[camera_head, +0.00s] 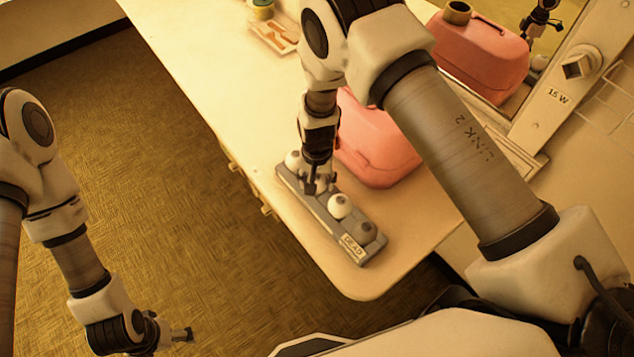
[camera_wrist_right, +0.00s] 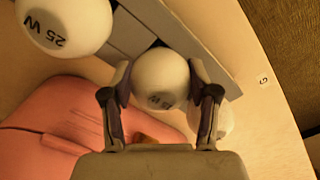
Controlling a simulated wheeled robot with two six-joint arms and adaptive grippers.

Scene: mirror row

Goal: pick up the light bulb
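A grey rack (camera_head: 352,247) labelled "DEAD" lies on the table with round light bulbs in it. My right gripper (camera_head: 319,186) points down over the rack's middle. In the right wrist view its fingers (camera_wrist_right: 160,92) lie against both sides of a white light bulb (camera_wrist_right: 160,76) with blurred print. Whether this bulb is clear of its socket I cannot tell. A larger-looking bulb marked "25 W" (camera_wrist_right: 66,24) is beside it. My left gripper (camera_head: 186,335) hangs low over the floor, empty.
A pink case (camera_head: 375,150) stands close behind the rack. Another pink case shape (camera_head: 480,60) shows in the mirror, whose frame is marked "15 W". A small jar (camera_head: 261,9) and a card (camera_head: 272,36) lie farther along the table. The table's rounded edge is near the rack.

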